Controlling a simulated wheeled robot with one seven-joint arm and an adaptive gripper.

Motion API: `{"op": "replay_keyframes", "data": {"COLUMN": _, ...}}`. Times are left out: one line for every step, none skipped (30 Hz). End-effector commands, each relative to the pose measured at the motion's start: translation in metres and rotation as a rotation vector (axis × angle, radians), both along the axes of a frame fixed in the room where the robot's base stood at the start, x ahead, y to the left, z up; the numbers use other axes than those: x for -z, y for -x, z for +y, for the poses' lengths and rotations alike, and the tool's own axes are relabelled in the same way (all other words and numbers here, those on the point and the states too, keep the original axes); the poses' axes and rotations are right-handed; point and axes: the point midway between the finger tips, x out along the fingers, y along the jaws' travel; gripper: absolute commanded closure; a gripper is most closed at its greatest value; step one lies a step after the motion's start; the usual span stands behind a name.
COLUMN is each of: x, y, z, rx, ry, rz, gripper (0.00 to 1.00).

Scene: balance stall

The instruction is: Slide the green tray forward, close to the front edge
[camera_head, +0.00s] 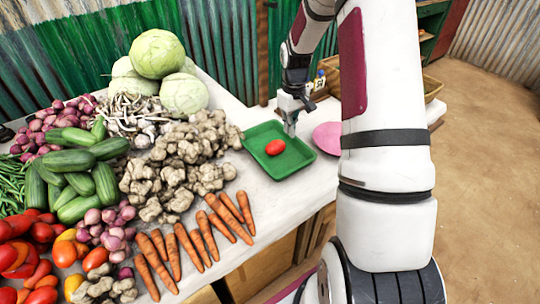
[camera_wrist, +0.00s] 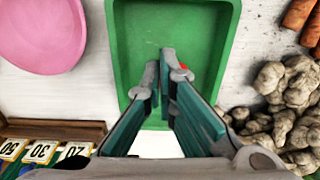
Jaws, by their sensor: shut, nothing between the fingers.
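The green tray (camera_head: 290,165) lies on the white table, right of the ginger pile, with a red tomato (camera_head: 275,147) in it. In the wrist view the tray (camera_wrist: 205,20) fills the upper middle, and only a sliver of the tomato (camera_wrist: 183,67) shows behind a fingertip. My gripper (camera_head: 291,132) points down at the tray's right, far part, with its fingertips over the inside of the tray. In the wrist view my gripper (camera_wrist: 170,70) has its fingertips close together with nothing between them. I cannot tell whether they touch the tray.
A pink plate (camera_head: 328,138) lies just right of the tray. Ginger (camera_head: 175,165) and carrots (camera_head: 230,215) lie to its left. Yellow number cards (camera_wrist: 42,152) stand by a wooden box near the gripper. The table strip in front of the tray is bare.

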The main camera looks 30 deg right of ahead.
Motion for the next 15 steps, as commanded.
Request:
{"op": "replay_keyframes", "data": {"x": 0.010, "y": 0.000, "z": -0.005, "rx": 0.002, "ry": -0.006, "rz": 0.005, "gripper": 1.00}}
{"op": "replay_keyframes", "data": {"x": 0.014, "y": -0.001, "z": -0.006, "rx": 0.003, "ry": -0.008, "rz": 0.007, "gripper": 1.00}}
{"op": "replay_keyframes", "data": {"x": 0.017, "y": -0.001, "z": -0.008, "rx": 0.003, "ry": -0.010, "rz": 0.008, "gripper": 1.00}}
{"op": "replay_keyframes", "data": {"x": 0.019, "y": -0.001, "z": -0.009, "rx": 0.003, "ry": -0.011, "rz": 0.008, "gripper": 1.00}}
{"op": "replay_keyframes", "data": {"x": 0.021, "y": -0.001, "z": -0.010, "rx": 0.003, "ry": -0.011, "rz": 0.008, "gripper": 1.00}}
{"op": "replay_keyframes", "data": {"x": 0.024, "y": -0.001, "z": -0.010, "rx": 0.003, "ry": -0.012, "rz": 0.009, "gripper": 1.00}}
{"op": "replay_keyframes", "data": {"x": 0.026, "y": -0.001, "z": -0.009, "rx": 0.002, "ry": -0.013, "rz": 0.010, "gripper": 1.00}}
{"op": "replay_keyframes", "data": {"x": 0.029, "y": -0.001, "z": -0.009, "rx": 0.002, "ry": -0.013, "rz": 0.010, "gripper": 1.00}}
{"op": "replay_keyframes", "data": {"x": 0.033, "y": -0.001, "z": -0.009, "rx": 0.002, "ry": -0.013, "rz": 0.010, "gripper": 1.00}}
{"op": "replay_keyframes", "data": {"x": 0.037, "y": -0.001, "z": -0.009, "rx": 0.002, "ry": -0.013, "rz": 0.010, "gripper": 1.00}}
{"op": "replay_keyframes", "data": {"x": 0.042, "y": 0.000, "z": -0.009, "rx": 0.001, "ry": -0.013, "rz": 0.011, "gripper": 1.00}}
{"op": "replay_keyframes", "data": {"x": 0.049, "y": 0.000, "z": -0.008, "rx": 0.001, "ry": -0.014, "rz": 0.012, "gripper": 1.00}}
{"op": "replay_keyframes", "data": {"x": 0.055, "y": 0.000, "z": -0.009, "rx": 0.001, "ry": -0.014, "rz": 0.012, "gripper": 1.00}}
{"op": "replay_keyframes", "data": {"x": 0.061, "y": 0.000, "z": -0.008, "rx": 0.000, "ry": -0.014, "rz": 0.012, "gripper": 1.00}}
{"op": "replay_keyframes", "data": {"x": 0.069, "y": 0.000, "z": -0.008, "rx": 0.000, "ry": -0.014, "rz": 0.012, "gripper": 1.00}}
